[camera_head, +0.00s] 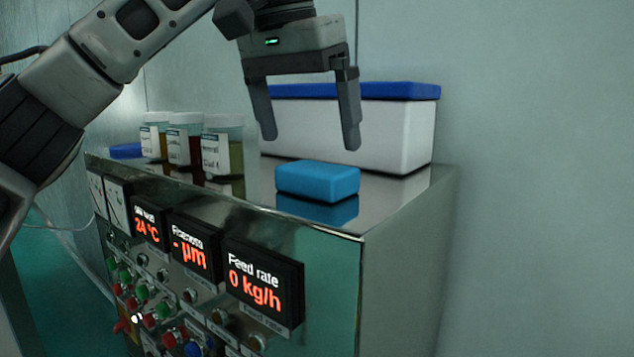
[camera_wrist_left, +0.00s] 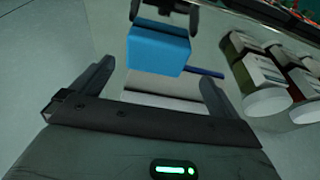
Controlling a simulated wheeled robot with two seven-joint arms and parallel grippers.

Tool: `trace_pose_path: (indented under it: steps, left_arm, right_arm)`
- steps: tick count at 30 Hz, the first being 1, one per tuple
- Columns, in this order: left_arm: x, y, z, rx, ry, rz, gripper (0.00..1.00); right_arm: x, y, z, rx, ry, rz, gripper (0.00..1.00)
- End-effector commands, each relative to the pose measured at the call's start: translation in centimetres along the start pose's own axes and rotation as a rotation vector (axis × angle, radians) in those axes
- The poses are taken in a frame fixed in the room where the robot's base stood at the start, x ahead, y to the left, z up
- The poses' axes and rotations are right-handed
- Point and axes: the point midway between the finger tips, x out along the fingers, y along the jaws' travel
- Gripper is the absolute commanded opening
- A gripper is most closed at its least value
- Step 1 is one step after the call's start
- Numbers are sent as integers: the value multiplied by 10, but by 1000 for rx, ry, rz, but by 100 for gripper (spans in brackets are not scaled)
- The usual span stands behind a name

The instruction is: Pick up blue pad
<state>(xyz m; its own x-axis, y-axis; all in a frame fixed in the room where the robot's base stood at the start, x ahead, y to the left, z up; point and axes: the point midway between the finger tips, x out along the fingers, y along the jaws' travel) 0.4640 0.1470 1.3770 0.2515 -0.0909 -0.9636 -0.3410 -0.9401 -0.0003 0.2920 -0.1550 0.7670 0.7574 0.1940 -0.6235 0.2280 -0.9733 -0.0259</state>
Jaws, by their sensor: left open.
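The blue pad (camera_head: 317,180) is a light blue rounded block lying flat on the shiny metal top of the cabinet, near its front edge. My left gripper (camera_head: 311,143) is open and empty above the pad, its fingers pointing down. In the left wrist view the pad (camera_wrist_left: 158,48) lies beyond the gap between the fingertips (camera_wrist_left: 152,68), apart from them. My right gripper is not clearly seen in the head view. In the wrist view a dark clamp-like part (camera_wrist_left: 166,10) shows at the top edge beyond the pad; I cannot tell what it is.
A white box (camera_head: 400,130) with a dark blue lid stands behind the pad. Several labelled jars (camera_head: 222,150) stand to the left, with a dark blue item (camera_head: 126,151) beyond them. The cabinet front carries lit displays (camera_head: 262,285) and buttons. The metal top right of the pad is clear.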

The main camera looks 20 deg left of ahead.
Motion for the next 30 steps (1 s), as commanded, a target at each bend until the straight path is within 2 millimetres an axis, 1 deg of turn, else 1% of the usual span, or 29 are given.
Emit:
trace_pose_path:
  steps: [4, 9, 12, 15, 21, 22, 23, 24, 26, 27, 30]
  left_arm:
    - [12, 1, 1, 0, -2, 1, 100]
    - [39, 6, 3, 2, -3, 3, 100]
    - [49, 5, 3, 1, -3, 0, 100]
    - [54, 5, 3, 0, -1, 0, 100]
    - [54, 6, 2, 0, 0, 1, 100]
    - [54, 6, 2, 0, 0, 1, 97]
    - [54, 6, 2, 0, 0, 1, 89]
    - [54, 6, 2, 0, 0, 1, 78]
    - [54, 6, 2, 0, 0, 1, 61]
    - [54, 6, 2, 0, 0, 1, 59]
    - [54, 6, 2, 0, 0, 1, 59]
  right_arm:
    - [2, -1, -1, -1, 7, -2, 0]
    - [5, -2, 0, -1, 12, -6, 0]
    - [4, -2, -4, -1, 20, -8, 0]
    - [4, -2, -6, -2, 25, -8, 0]
    - [4, -2, -6, -2, 24, -8, 0]
    - [4, -2, -6, -2, 24, -8, 0]
    - [4, -2, -6, -2, 23, -8, 0]
    - [4, -2, -5, -2, 22, -8, 0]
    - [4, -2, -5, -2, 21, -8, 0]
    - [4, -2, -4, -2, 20, -8, 0]
    - [4, -2, -4, -2, 19, -7, 0]
